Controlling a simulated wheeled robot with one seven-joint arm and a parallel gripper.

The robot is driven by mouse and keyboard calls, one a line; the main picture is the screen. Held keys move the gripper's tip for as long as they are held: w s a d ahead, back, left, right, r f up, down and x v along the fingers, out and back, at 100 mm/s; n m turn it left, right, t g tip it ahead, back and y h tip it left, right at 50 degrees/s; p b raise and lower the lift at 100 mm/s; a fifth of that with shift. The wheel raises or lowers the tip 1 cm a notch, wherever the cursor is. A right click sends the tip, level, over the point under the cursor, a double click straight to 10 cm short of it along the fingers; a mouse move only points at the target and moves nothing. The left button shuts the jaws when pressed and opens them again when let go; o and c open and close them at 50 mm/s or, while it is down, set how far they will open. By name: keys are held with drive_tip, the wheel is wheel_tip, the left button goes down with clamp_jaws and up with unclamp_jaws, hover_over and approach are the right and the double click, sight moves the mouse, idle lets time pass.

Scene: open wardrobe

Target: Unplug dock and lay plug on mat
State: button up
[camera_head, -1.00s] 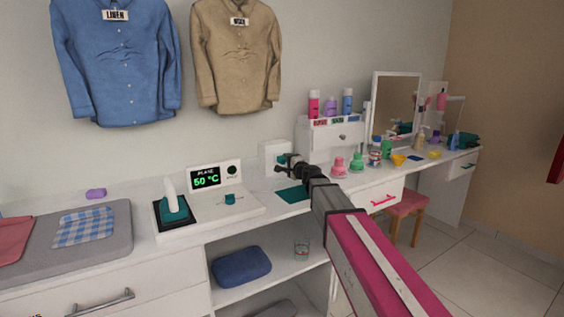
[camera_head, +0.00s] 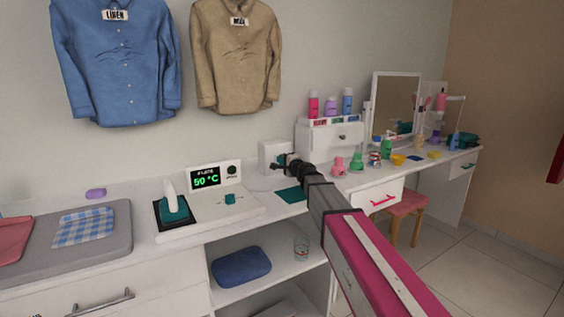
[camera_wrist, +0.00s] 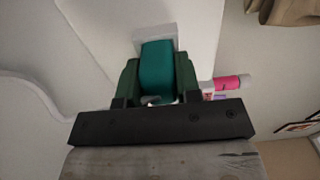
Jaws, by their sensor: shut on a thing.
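A teal plug (camera_wrist: 158,68) shows in the wrist view between the two dark green fingers of my gripper (camera_wrist: 158,80), which is shut on it. The plug's far end meets a white wall socket block (camera_wrist: 120,25); I cannot tell whether it is seated or clear. In the head view my gripper (camera_head: 280,166) is at the front of the white block (camera_head: 273,152), and the plug is hidden there. The teal mat (camera_head: 290,196) lies flat on the counter just below my gripper. The dock (camera_head: 215,212) stands to the left, holding a teal-and-white iron (camera_head: 173,208), its display reading 50 °C.
A white drawer unit (camera_head: 330,142) with bottles on top stands close to the right of my gripper. Small colourful bottles (camera_head: 357,160) line the counter beyond. A lower shelf holds a blue folded cloth (camera_head: 242,267) and a glass (camera_head: 301,247).

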drive_tip(key=shift+v, duration=1.35)
idle(1.3)
drive_tip(key=shift+v, duration=1.85)
drive_tip(key=shift+a+r, duration=0.1)
